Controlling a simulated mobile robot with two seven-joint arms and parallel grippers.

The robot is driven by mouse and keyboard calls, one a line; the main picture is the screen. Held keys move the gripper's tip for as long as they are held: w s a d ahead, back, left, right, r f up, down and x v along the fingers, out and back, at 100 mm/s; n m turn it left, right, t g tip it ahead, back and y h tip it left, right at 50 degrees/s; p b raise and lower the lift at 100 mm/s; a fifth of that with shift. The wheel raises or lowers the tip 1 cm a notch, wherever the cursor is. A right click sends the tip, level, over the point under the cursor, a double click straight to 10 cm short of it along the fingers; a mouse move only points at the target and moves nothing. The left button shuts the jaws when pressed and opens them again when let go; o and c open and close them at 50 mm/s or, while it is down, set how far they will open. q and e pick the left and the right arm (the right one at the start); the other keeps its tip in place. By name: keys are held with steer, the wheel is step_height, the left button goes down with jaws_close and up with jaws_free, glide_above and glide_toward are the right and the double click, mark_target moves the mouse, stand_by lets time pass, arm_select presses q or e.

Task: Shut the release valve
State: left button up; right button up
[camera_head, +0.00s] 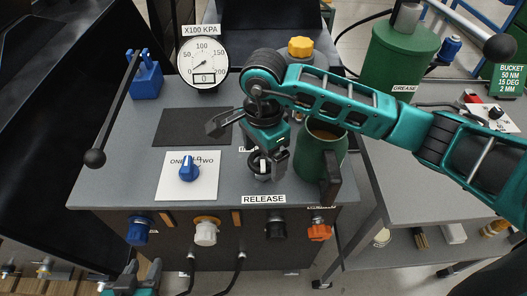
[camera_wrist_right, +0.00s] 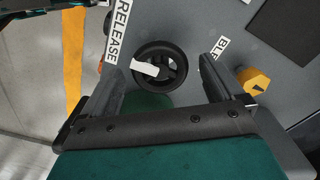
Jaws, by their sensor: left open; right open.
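The release valve is a small black handwheel (camera_head: 257,168) with a white mark on it, just behind the RELEASE label (camera_head: 263,199) on the grey bench top. In the right wrist view the wheel (camera_wrist_right: 170,82) shows a white bar from its left rim towards its hub. My right gripper (camera_wrist_right: 168,62) is open, with a finger on either side of the wheel; I cannot tell whether they touch it. In the head view the right gripper (camera_head: 248,148) hangs over the wheel and partly hides it. My left gripper (camera_head: 141,272) is open and empty low at the left, before the bench.
A green container (camera_head: 324,160) with a dark handle stands right of the valve. A pressure gauge (camera_head: 203,63), a blue selector knob (camera_head: 188,172) and a long black lever (camera_head: 118,110) lie left. A yellow knob (camera_wrist_right: 253,82) sits near the right finger. Couplers line the bench front.

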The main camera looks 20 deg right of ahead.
steer(key=c, duration=1)
steer(key=shift+c, duration=0.2)
